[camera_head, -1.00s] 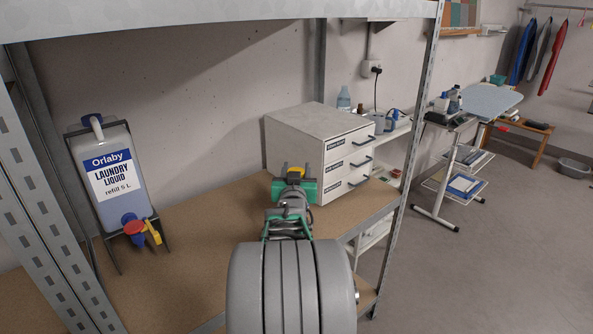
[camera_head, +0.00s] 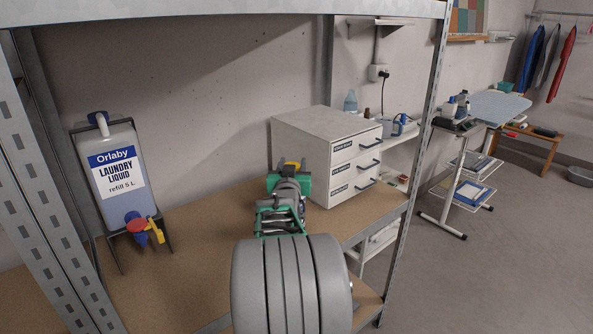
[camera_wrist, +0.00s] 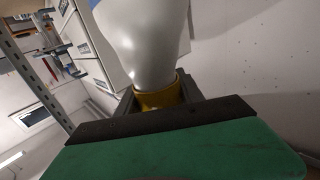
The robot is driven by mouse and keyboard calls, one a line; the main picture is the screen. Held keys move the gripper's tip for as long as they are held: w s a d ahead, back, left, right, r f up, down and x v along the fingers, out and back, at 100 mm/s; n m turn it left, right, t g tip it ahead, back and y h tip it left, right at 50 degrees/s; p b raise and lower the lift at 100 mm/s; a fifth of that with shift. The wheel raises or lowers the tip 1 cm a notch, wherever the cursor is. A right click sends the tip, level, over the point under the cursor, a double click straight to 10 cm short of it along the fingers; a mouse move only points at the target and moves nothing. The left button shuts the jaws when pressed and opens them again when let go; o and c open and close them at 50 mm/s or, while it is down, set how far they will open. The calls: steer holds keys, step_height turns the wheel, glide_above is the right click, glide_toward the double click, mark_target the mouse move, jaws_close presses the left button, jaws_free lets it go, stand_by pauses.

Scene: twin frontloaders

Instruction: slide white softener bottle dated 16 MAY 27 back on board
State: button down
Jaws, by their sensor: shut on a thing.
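My gripper (camera_head: 288,178) is held out over the brown shelf board (camera_head: 205,225), in front of the drawer box. In the wrist view its dark jaws (camera_wrist: 165,105) are shut around the yellow cap or neck (camera_wrist: 158,95) of a white bottle (camera_wrist: 145,40). The bottle's body stretches away beyond the jaws. In the head view only a bit of yellow (camera_head: 292,166) shows at the gripper; the white body is hidden. I see no date on it, and I cannot tell whether it touches the board.
A laundry liquid refill (camera_head: 118,175) stands in a wire holder at the left. A white drawer box (camera_head: 305,150) stands at the board's right end. A metal upright (camera_head: 425,120) is to the right. The board between refill and box is bare.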

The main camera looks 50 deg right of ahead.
steer(key=shift+w, duration=0.3)
steer(key=shift+w+d+b, duration=0.2)
steer(key=shift+w+b, duration=0.15)
steer(key=shift+w, duration=0.45)
steer(key=shift+w+d+b, duration=0.15)
steer(key=shift+w+b, duration=0.15)
steer(key=shift+w, duration=0.45)
steer(key=shift+w+d+b, duration=0.2)
steer(key=shift+w+b, duration=0.15)
steer(key=shift+w, duration=0.55)
steer(key=w, duration=0.2)
steer(key=w+d+b, duration=0.1)
steer(key=w, duration=0.1)
steer(key=shift+w, duration=0.3)
steer(key=shift+w+d, duration=0.2)
steer(key=shift+w, duration=0.6)
steer(key=shift+w+d, duration=0.2)
steer(key=shift+w, duration=0.6)
steer(key=shift+w+d, duration=0.2)
steer(key=shift+w, duration=0.6)
